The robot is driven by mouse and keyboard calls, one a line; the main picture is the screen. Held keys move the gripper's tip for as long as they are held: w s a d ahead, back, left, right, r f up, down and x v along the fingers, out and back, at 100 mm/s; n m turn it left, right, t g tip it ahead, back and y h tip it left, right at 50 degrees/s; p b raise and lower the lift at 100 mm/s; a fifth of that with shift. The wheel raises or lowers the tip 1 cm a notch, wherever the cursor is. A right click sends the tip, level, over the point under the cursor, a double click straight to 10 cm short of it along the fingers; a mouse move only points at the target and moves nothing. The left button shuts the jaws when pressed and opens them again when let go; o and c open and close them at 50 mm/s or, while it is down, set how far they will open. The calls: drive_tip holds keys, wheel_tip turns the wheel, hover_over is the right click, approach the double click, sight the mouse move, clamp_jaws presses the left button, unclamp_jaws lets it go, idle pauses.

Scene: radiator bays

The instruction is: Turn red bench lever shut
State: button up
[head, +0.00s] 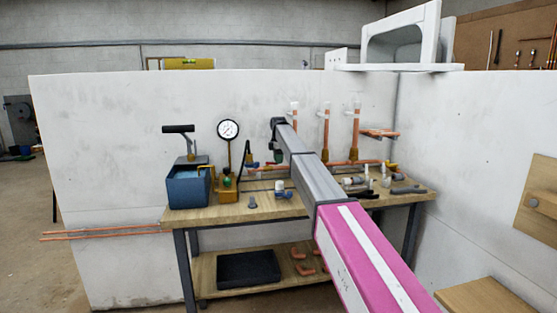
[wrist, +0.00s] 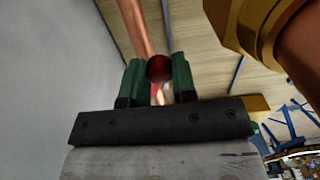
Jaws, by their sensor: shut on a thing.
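The red bench lever (wrist: 159,69) shows in the wrist view as a dark red, rounded end between the two green fingers of my gripper (wrist: 157,84). The fingers are shut on it, one on each side. The rest of the lever and its valve body are hidden, so its angle is hard to tell. In the head view my gripper (head: 278,154) points down over the back of the workbench (head: 225,214), by the copper pipework. The lever cannot be made out there.
A copper pipe (wrist: 135,28) and a large brass fitting (wrist: 240,25) are close to my gripper. A pressure gauge (head: 228,130) and blue test pump (head: 188,187) stand to the left. Upright copper pipes (head: 326,135) and loose fittings are to the right. A white wall backs the bench.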

drive_tip(key=o, duration=0.9)
drive_tip(key=shift+o, duration=0.2)
drive_tip(key=shift+r, duration=0.1)
drive_tip(key=shift+r, duration=3.65)
